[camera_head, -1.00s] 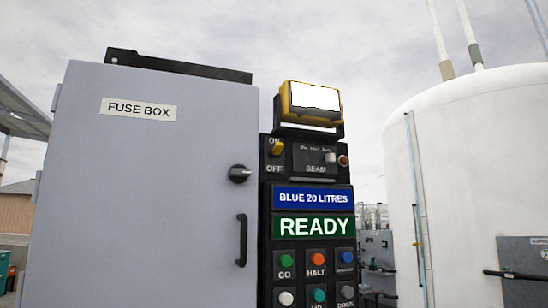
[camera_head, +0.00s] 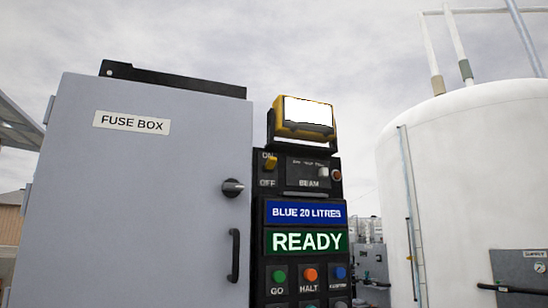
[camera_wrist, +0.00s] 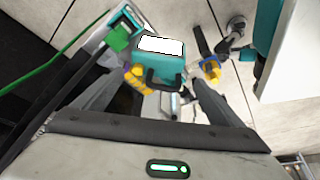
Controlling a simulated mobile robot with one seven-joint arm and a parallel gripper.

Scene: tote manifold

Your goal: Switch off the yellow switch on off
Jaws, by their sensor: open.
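The yellow switch (camera_head: 270,163) is a small lever on the upper left of the black control panel (camera_head: 258,225) in the head view. The lever is up, close to the ON label, with the OFF label (camera_head: 267,183) below it. My gripper (camera_wrist: 160,80) shows only in the wrist view. Its two dark fingers are spread apart with nothing held between them. The wrist view looks down at the ground and equipment, and the switch is not in it. The gripper's distance from the switch cannot be told.
A grey fuse box (camera_head: 135,210) with a black handle (camera_head: 234,256) stands left of the panel. A yellow lamp (camera_head: 275,117) tops the panel. A READY sign (camera_head: 307,242) and several buttons lie lower. A white tank (camera_head: 470,180) stands right. A teal machine (camera_wrist: 158,62) lies beneath the gripper.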

